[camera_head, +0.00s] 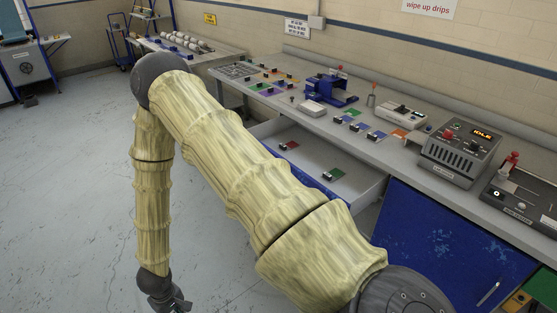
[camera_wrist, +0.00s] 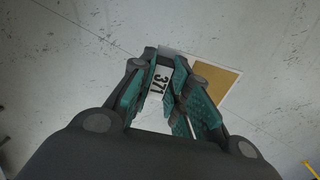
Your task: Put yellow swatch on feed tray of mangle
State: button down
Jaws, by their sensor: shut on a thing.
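A mustard-yellow swatch (camera_wrist: 216,80) with a pale border shows in the wrist view, beyond the fingers of my gripper (camera_wrist: 166,92). A white tag reading 371 (camera_wrist: 159,80) sits between the fingers, and they are shut on this tagged end of the swatch. In the head view my gripper (camera_head: 178,304) hangs low at the bottom edge, over the floor and left of the bench; the swatch cannot be made out there. A blue machine (camera_head: 335,90), which looks like the mangle, stands on the bench. A pale block or tray (camera_head: 312,108) is in front of it.
An open drawer (camera_head: 345,185) under the bench holds a red and a green swatch. Several coloured swatches (camera_head: 272,79) lie on the bench. A control box (camera_head: 460,150) reading IDLE stands to the right. The floor (camera_head: 70,170) at left is clear.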

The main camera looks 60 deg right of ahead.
aim_at(342, 93)
jog(key=z, duration=1)
jog(key=i, duration=0.9)
jog(key=z, duration=0.85)
